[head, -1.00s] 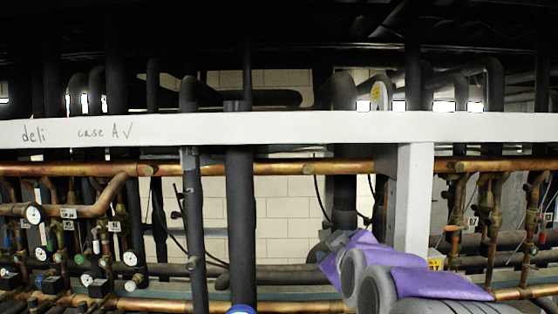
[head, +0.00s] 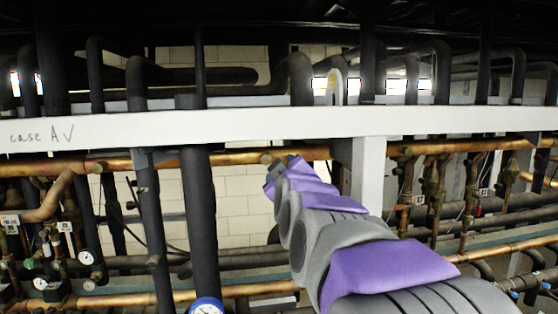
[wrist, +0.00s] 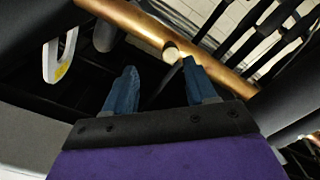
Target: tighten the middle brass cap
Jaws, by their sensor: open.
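The middle brass cap (head: 267,159) is a small round stub on the long copper pipe (head: 225,157) under the white beam. In the wrist view the cap (wrist: 171,52) shows its pale end just beyond my fingertips, closer to the right finger. My gripper (wrist: 159,64) is open, with two blue fingers and nothing between them. In the head view my gripper (head: 273,178) is raised to just below the cap and partly overlaps it. I cannot tell whether the right finger touches the cap or pipe.
Other brass caps sit on the pipe at left (head: 97,168) and right (head: 407,150). A white beam (head: 230,124) runs above the pipe, with a white post (head: 368,175) right of my gripper. A thick dark pipe (head: 199,220) stands to the left. A gauge (head: 207,306) shows low down.

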